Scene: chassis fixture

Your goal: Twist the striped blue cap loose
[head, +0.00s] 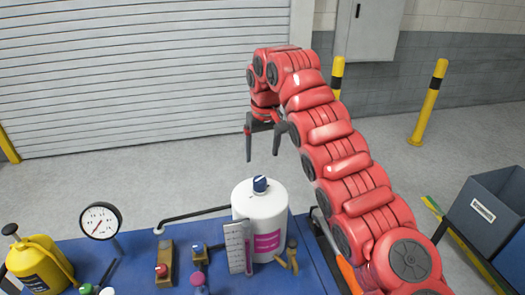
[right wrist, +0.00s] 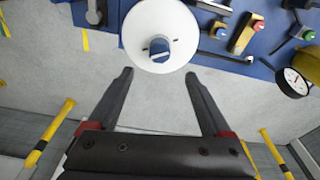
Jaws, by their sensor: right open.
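The striped blue cap (head: 260,184) sits on top of a white canister (head: 262,212) with a pink label, near the back edge of the blue table. In the right wrist view the cap (right wrist: 159,47) shows from above, blue with a white stripe, on the round white canister top (right wrist: 140,22). My right gripper (head: 262,158) is open and empty, fingers pointing down, above and behind the cap in the head view. In the right wrist view the open fingers (right wrist: 158,75) reach toward the cap, which lies beyond their tips, apart from them. My left gripper is not in view.
On the blue table (head: 135,250) stand a pressure gauge (head: 100,221), a yellow can (head: 40,262), a red button block (head: 164,264) and a grey scale plate (head: 238,246) before the canister. A dark bin (head: 490,215) stands at right. Open floor lies behind the table.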

